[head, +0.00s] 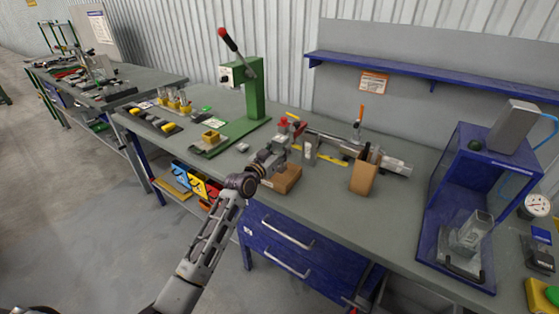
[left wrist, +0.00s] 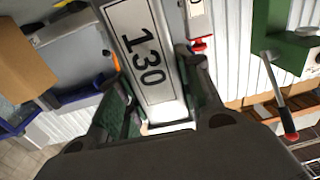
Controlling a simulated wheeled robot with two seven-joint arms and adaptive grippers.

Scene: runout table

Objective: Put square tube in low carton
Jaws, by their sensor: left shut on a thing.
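In the head view my left gripper (head: 272,155) is over the workbench, just above and partly in front of a low brown carton (head: 288,181). The carton's inside is mostly hidden by the gripper, and I cannot clearly make out the tube in that view. My right gripper is not in view.
A taller brown carton (head: 363,177) stands to the right with dark items in it. A green lever press (head: 254,90) stands behind left. A blue open-fronted frame (head: 452,250) is at the right. Long metal parts (head: 340,145) lie behind the cartons. The bench front between the low carton and frame is mostly clear.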

